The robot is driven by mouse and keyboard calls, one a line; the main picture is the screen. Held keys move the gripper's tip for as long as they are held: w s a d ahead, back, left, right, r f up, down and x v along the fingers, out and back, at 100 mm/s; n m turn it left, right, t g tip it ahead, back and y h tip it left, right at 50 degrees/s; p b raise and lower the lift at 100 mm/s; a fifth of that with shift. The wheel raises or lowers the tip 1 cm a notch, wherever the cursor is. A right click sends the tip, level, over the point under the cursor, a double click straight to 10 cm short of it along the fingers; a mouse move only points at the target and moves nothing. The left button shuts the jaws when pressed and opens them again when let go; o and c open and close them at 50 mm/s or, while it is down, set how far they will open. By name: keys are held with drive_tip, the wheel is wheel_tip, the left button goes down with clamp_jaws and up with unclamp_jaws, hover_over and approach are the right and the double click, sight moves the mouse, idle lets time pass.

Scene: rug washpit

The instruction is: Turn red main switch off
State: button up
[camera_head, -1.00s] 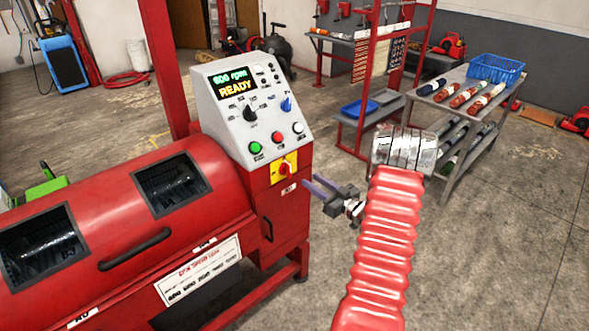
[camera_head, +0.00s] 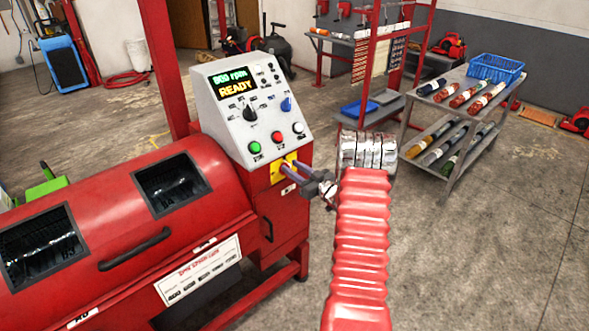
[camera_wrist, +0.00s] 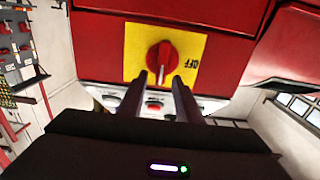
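The red main switch is a round red knob (camera_wrist: 161,57) with a white pointer mark, on a yellow plate (camera_wrist: 190,42). In the wrist view the pointer points down the picture, and the word OFF stands sideways to the right of the knob. My gripper (camera_wrist: 159,80) is open, its two dark fingers reaching either side of the knob's lower part; I cannot tell whether they touch it. In the head view my gripper (camera_head: 287,167) is in front of the yellow plate (camera_head: 278,172) and hides most of the knob.
The grey control panel (camera_head: 235,125) above the switch carries a lit display reading READY, knobs and green, red and white buttons. The red machine drum (camera_head: 110,215) lies to the left. A grey rack (camera_head: 455,180) with rolls stands at right; the floor between is clear.

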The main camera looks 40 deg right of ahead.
drive_tip(key=shift+c, duration=0.7)
clamp_jaws()
drive_tip(key=shift+d, duration=0.15)
